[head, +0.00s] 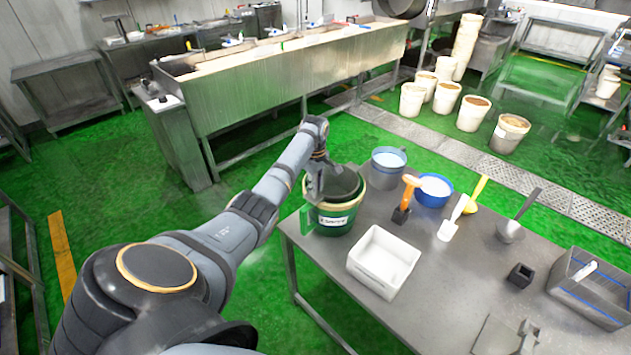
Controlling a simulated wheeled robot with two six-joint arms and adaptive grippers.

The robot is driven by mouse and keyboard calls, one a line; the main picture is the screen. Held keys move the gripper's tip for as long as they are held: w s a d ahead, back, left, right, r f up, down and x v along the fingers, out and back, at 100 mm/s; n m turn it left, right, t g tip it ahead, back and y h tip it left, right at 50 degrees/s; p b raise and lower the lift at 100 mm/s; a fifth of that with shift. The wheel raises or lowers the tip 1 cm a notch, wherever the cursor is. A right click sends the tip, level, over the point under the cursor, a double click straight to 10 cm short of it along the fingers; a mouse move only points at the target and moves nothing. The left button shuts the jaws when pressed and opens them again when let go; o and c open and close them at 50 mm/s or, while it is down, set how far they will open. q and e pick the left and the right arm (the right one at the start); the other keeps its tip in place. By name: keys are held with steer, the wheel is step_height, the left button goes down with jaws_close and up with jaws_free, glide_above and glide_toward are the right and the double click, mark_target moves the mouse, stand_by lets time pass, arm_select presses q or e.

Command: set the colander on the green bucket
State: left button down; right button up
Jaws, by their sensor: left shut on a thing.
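The green bucket (347,228), with a pale rim and a white label, stands at the table's far left corner. A dark, rounded, bowl-like thing that looks like the colander (347,183) is at the bucket's mouth, inside the pale rim as seen from here. I cannot tell whether it rests on the rim or hangs just above it. My left gripper (316,194) points down at the left side of the bucket's mouth and is shut on the colander's near left edge. The fingers and arm hide part of that edge. My right gripper is not in view.
A grey bucket (388,168) and a blue bowl (433,192) stand to the right of the green bucket. A white bin (384,262) is in front. Bare tabletop lies right of the white bin.

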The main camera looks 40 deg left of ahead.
arm_select(q)
steer(key=c, duration=1.2)
jaws_free()
steer(key=shift+o, duration=0.2)
step_height(320, 180, up, 12)
steer(key=shift+s, duration=0.1)
